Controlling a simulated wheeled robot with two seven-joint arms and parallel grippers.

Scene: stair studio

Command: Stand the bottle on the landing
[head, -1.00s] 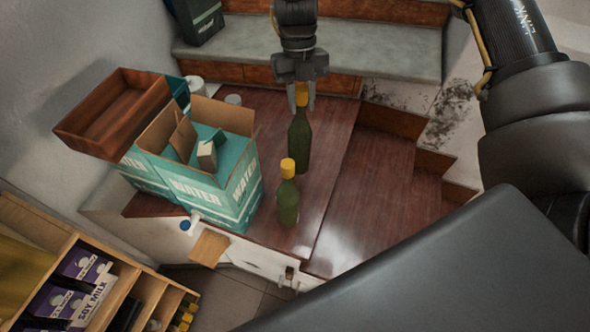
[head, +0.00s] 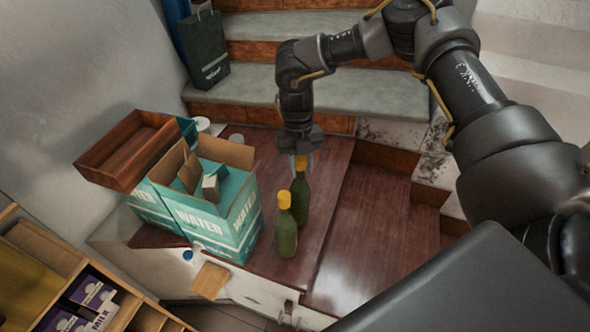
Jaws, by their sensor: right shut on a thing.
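Two dark green bottles with yellow caps are in the head view. My right gripper (head: 302,158) comes down from above, shut on the neck and cap of the rear bottle (head: 303,196). That bottle is upright, and the front bottle hides its lower left part. I cannot tell whether its base touches the brown wooden surface (head: 325,190). The front bottle (head: 287,232) stands upright on that surface, close to the held one. My left gripper is not in view.
Grey-topped steps (head: 370,92) rise behind, with a dark bag (head: 204,50). The lower wooden floor (head: 375,230) to the right is clear.

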